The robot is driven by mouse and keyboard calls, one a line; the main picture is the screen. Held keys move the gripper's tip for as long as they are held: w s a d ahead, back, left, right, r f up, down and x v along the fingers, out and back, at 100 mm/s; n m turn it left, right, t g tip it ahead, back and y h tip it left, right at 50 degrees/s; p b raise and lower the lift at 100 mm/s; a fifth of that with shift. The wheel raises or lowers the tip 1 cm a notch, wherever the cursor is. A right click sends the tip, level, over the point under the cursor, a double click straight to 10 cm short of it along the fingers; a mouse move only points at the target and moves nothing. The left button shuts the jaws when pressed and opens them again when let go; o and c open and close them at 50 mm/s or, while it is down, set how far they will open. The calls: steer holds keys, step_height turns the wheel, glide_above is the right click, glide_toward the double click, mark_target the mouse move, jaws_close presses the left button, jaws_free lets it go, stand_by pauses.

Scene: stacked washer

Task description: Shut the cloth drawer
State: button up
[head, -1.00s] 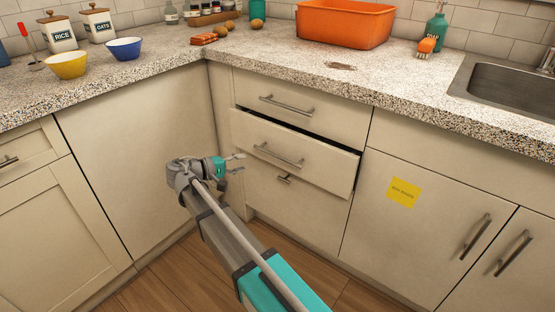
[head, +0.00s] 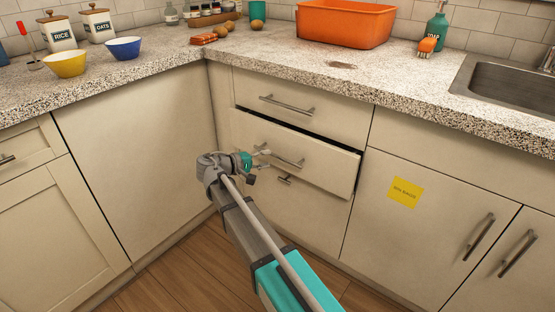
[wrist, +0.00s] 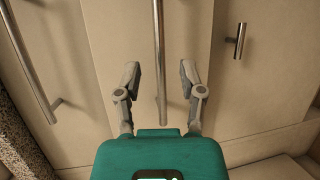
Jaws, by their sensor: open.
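The cloth drawer is the middle drawer (head: 320,160) of the stack, pulled out a little, with a dark gap along its top edge. Its bar handle (head: 290,160) is partly hidden by my gripper (head: 262,160), which is at the handle's left end in the head view. In the wrist view my gripper (wrist: 160,75) is open, and the drawer's handle (wrist: 158,45) runs between its two fingers. I see no finger closed on the handle and cannot tell whether either touches the drawer front.
The upper drawer (head: 300,95) and lower drawer (head: 280,205) look shut. A cupboard door with a yellow note (head: 405,192) is at right. The speckled counter (head: 270,65) overhangs above, holding an orange tub (head: 345,25). Wood floor (head: 180,270) is clear below.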

mark_target(277, 157)
steer(key=shift+b+x, duration=0.35)
steer(key=shift+x, duration=2.15)
steer(key=shift+c, duration=0.2)
jaws_close()
